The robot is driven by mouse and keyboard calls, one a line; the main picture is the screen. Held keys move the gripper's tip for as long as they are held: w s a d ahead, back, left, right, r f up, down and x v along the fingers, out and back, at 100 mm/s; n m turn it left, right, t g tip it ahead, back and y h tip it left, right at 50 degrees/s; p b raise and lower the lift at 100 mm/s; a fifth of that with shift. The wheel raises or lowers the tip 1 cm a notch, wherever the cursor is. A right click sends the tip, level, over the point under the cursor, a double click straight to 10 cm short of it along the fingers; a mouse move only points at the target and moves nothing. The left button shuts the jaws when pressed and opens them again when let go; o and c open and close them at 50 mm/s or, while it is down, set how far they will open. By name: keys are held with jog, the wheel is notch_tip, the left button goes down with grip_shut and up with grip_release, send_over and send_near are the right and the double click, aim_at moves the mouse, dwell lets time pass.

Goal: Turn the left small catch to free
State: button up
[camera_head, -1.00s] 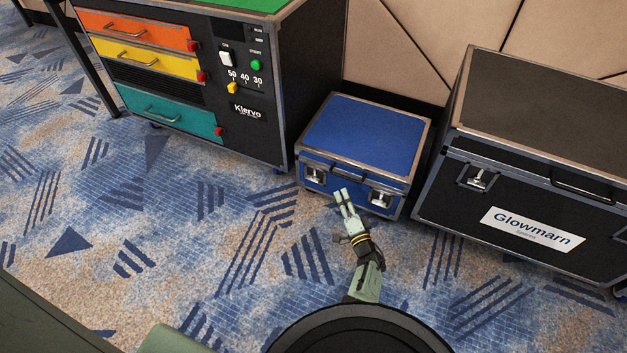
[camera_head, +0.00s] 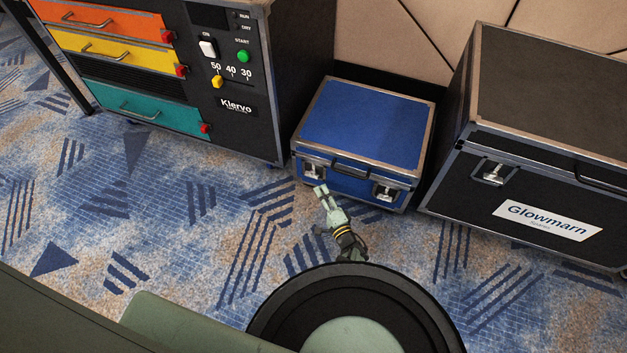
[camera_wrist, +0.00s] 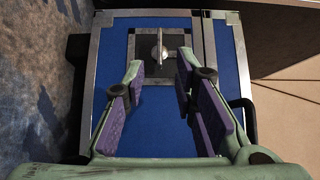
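The small blue case (camera_head: 362,130) stands on the carpet with two silver catches on its front. The left small catch (camera_head: 312,168) is at its front left and the right one (camera_head: 384,192) at its front right. My gripper (camera_head: 321,191) is in front of the case, just below the left catch in the picture. In the wrist view the catch (camera_wrist: 160,52) has a thin upright tab on a square plate and lies ahead, between the fingertips. My gripper (camera_wrist: 160,72) is open and empty; it looks apart from the catch.
A black "Glowmarn" case (camera_head: 540,110) stands close on the right. A black "Klervo" cabinet (camera_head: 235,75) with coloured drawers is on the left. The blue case's handle (camera_wrist: 243,106) sticks out near the right finger. Patterned carpet (camera_head: 190,190) in front is clear.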

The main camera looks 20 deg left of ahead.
aim_at(312, 174)
jog(key=b+x, duration=0.2)
jog(key=x, duration=0.5)
jog(key=shift+c, duration=0.5)
grip_shut()
